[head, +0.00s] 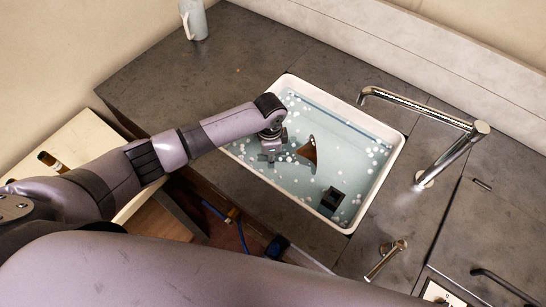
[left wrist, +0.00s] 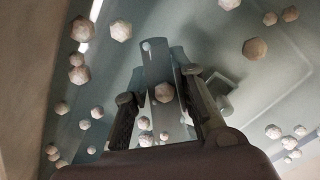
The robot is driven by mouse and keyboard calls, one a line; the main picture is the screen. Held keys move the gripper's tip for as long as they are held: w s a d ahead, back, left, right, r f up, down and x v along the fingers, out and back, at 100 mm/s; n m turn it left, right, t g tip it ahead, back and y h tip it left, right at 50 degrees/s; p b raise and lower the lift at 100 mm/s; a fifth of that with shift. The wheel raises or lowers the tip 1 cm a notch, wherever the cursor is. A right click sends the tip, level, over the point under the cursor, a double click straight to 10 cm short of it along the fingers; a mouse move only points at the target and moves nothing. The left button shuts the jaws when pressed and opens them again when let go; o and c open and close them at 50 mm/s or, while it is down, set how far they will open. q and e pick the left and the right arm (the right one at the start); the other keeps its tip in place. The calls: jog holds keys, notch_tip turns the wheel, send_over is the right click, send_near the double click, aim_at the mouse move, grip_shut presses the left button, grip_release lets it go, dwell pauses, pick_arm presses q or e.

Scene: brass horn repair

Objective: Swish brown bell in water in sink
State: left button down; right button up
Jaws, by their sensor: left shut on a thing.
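The white-rimmed sink (head: 392,160) holds pale blue water (head: 345,160) with white bubbles. The brown bell (head: 309,152) is in the sink, its tapered dark brown form standing out in the water. My left gripper (head: 283,156) reaches down into the sink from the left, just left of the bell, and is shut on it. In the left wrist view the two fingers (left wrist: 165,105) lie around a pale, water-tinted shape, probably part of the bell; its outline there is unclear. My right gripper is out of view.
A dark square thing (head: 332,198) is in the sink's near right part. A chrome faucet (head: 440,125) arches over the right rim, with a handle (head: 386,260) nearer.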

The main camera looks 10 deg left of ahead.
pick_arm(q)
jog(key=shift+d, duration=0.15)
dwell(0.3)
jog(key=shift+s+d+p, duration=0.25)
jog(key=shift+s+d, duration=0.05)
jog(key=shift+d, duration=0.35)
jog(key=shift+s+d+p, duration=0.2)
jog(key=shift+s+d, duration=0.05)
jog(key=shift+d, duration=0.35)
jog(key=shift+w+a, duration=0.1)
jog(key=shift+a, duration=0.1)
jog(key=shift+w+a, duration=0.25)
jog(key=shift+a, duration=0.4)
jog(key=shift+w+a, duration=0.25)
jog(key=shift+a, duration=0.35)
jog(key=shift+s+d, duration=0.1)
jog(key=shift+d, duration=0.1)
jog(key=shift+s+d+p, duration=0.25)
jog(key=shift+d+p, duration=0.05)
jog(key=shift+d, duration=0.3)
jog(key=shift+s+d+p, duration=0.25)
jog(key=shift+d, duration=0.35)
jog(key=shift+w+a, duration=0.1)
jog(key=shift+a, duration=0.05)
